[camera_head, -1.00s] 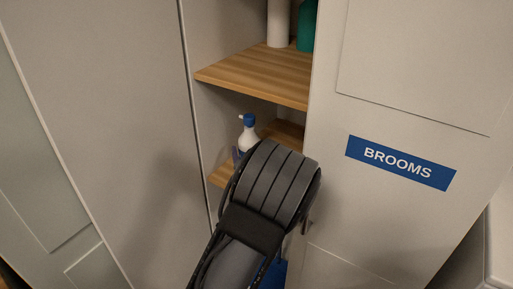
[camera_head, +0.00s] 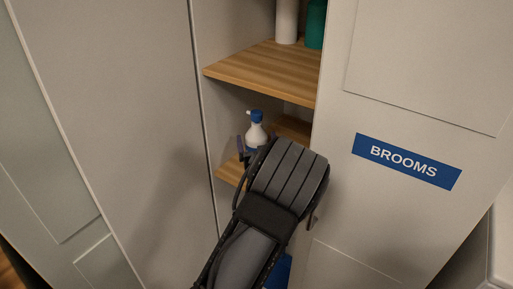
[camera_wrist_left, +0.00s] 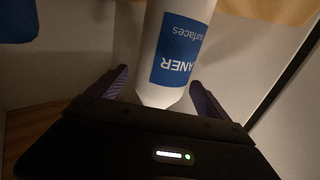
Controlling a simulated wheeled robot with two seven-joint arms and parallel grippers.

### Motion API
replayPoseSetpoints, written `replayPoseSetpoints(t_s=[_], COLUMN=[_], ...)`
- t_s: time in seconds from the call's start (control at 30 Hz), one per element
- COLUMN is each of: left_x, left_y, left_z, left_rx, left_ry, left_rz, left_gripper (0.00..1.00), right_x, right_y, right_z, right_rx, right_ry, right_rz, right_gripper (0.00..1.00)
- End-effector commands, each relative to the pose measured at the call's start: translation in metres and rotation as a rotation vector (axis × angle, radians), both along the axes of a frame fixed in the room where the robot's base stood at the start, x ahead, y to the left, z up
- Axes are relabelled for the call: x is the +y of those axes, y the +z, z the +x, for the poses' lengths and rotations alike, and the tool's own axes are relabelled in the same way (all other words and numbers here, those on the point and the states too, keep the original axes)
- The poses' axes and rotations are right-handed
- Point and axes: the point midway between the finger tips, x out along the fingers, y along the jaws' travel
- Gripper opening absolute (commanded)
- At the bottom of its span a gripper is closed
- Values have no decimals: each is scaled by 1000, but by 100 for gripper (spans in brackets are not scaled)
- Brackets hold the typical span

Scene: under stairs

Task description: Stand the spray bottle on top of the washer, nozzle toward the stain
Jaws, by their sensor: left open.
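The spray bottle (camera_head: 256,134), white with a blue nozzle head, stands upright on the lower wooden shelf in the cupboard; my left arm hides its lower part. In the left wrist view the white bottle (camera_wrist_left: 155,50) shows with a blue label, its text upside down. My left gripper (camera_wrist_left: 158,80) is open, with one purple finger on each side of the bottle; whether they touch it I cannot tell. In the head view one finger (camera_head: 240,148) shows left of the bottle. My right gripper is not in view. I cannot identify the washer or the stain.
The upper wooden shelf (camera_head: 265,72) overhangs the bottle and holds a white container (camera_head: 287,22) and a green one (camera_head: 315,25). A panel with a blue BROOMS sign (camera_head: 407,161) closes off the right side. A pale edge (camera_head: 497,240) shows at the far right.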

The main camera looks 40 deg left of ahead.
Motion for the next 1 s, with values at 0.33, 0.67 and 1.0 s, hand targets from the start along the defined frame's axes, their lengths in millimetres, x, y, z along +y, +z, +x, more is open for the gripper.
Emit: replayPoseSetpoints(t_s=[0.33,0.67,1.0], left_x=[30,30,29], left_y=[-1,-2,-2], left_z=[28,28,28], left_rx=[0,1,1], left_ry=[0,0,0], left_rz=[0,-1,-1], left_gripper=[89,89,82], right_x=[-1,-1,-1], right_y=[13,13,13], right_z=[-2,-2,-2], right_rx=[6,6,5], right_ry=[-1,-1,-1], right_rz=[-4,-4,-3], right_gripper=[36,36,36])
